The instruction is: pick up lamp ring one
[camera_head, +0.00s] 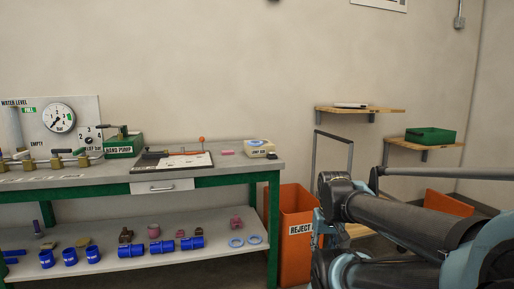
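Two flat light-blue rings lie side by side near the right end of the lower white shelf, the left ring (236,242) and the right ring (254,240). A small pale box (260,153) with a blue, round-looking patch on top stands at the right end of the bench top; its label is too small to read surely. I cannot tell which of these is lamp ring one. My dark arm links fill the lower right. My gripper is not visible, so its state and distance to the rings do not show.
Green-framed bench (210,180) and lower shelf (150,260) hold blue fittings and pink and brown parts. A gauge panel (85,110) and green hand pump (124,148) stand left. An orange reject bin (296,205) stands right of the bench. Wall shelves (360,110) hang behind my arm.

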